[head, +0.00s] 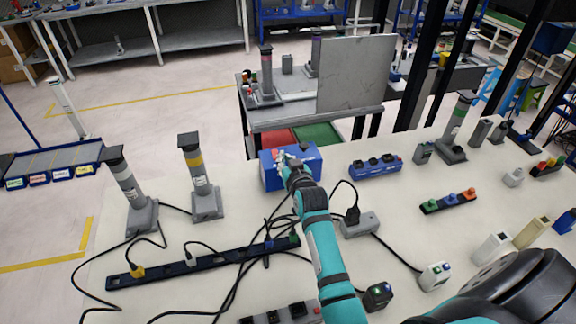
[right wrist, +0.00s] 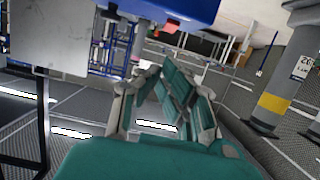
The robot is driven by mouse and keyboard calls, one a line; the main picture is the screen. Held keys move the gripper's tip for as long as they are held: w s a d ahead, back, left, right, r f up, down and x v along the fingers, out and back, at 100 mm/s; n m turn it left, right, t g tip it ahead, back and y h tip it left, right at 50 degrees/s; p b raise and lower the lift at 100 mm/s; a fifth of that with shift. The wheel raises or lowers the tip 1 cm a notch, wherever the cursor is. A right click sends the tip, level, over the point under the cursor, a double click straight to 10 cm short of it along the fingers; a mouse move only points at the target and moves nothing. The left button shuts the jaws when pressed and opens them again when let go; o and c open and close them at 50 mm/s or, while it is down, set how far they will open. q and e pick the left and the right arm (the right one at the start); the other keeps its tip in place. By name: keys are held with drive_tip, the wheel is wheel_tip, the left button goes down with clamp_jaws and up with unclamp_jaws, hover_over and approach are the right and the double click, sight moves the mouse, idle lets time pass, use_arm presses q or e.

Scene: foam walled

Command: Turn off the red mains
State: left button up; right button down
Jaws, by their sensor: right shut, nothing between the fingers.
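A blue box (head: 273,177) stands at the back edge of the pale table. A small reddish part (right wrist: 172,27) shows on the blue box (right wrist: 190,8) in the right wrist view; I take it for the red mains switch, but cannot read its position. My right gripper (head: 283,161) is at the front of the box and covers part of it. In the right wrist view its fingers (right wrist: 160,74) are drawn together with nothing between them, just below the box in the picture. I cannot tell whether they touch it. My left gripper is out of view.
A blue socket block (head: 376,170) stands right of the box. A long dark power strip (head: 200,262) with black cables lies left of my right arm. Two grey posts (head: 200,175) (head: 130,185) stand at left. A strip with coloured buttons (head: 448,203) lies at right.

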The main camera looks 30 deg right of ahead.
drive_tip(key=shift+v, duration=1.1)
